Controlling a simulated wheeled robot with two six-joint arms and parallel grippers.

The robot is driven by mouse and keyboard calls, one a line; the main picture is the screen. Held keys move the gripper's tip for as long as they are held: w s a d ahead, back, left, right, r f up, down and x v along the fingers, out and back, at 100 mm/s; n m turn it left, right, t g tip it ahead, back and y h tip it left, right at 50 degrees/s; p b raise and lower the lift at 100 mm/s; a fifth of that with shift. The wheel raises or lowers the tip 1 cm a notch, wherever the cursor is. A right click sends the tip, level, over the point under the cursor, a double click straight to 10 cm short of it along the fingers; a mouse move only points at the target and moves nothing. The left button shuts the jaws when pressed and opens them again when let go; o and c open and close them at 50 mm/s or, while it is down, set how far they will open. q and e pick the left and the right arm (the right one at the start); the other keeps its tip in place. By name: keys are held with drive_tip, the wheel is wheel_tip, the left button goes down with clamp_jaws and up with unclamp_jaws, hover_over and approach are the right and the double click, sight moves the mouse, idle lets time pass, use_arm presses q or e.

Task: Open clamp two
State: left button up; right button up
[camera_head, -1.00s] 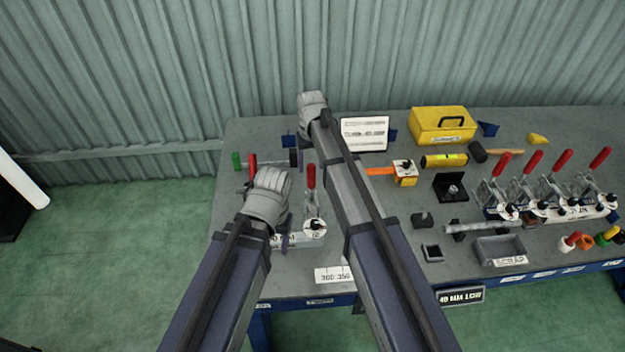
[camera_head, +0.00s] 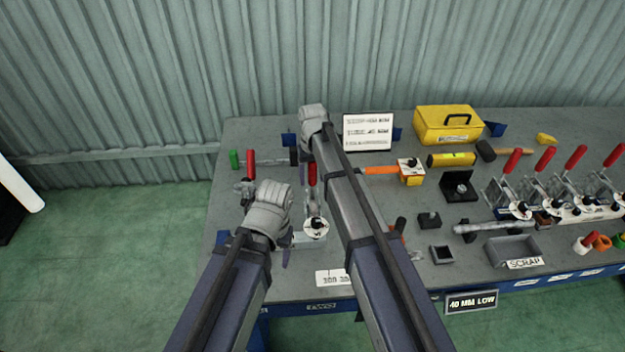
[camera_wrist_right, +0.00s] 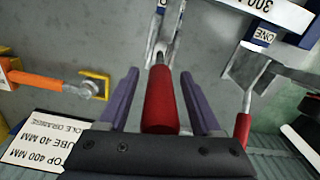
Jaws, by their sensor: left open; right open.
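The clamp with a red handle (camera_head: 312,172) stands at the left part of the bench, with a round white tag (camera_head: 315,228) at its base; the handle points up. In the right wrist view the red handle (camera_wrist_right: 160,98) lies between the two purple fingers of my right gripper (camera_wrist_right: 161,76), which is open, with gaps on both sides. Another clamp with a red handle (camera_wrist_right: 243,130) is beside it, near a plate marked ONE (camera_wrist_right: 263,37). My left gripper (camera_head: 287,245) is low in front of the clamps, open; its fingers are partly hidden by the wrist.
A row of several clamps with red handles (camera_head: 545,160) stands at the right. A yellow box (camera_head: 447,125), white sign (camera_head: 367,132), orange-handled tool (camera_head: 382,170) and scrap tray (camera_head: 512,248) share the bench (camera_head: 250,140). My right forearm hides the bench middle.

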drive_tip(key=shift+c, duration=0.4)
clamp_jaws()
idle(0.9)
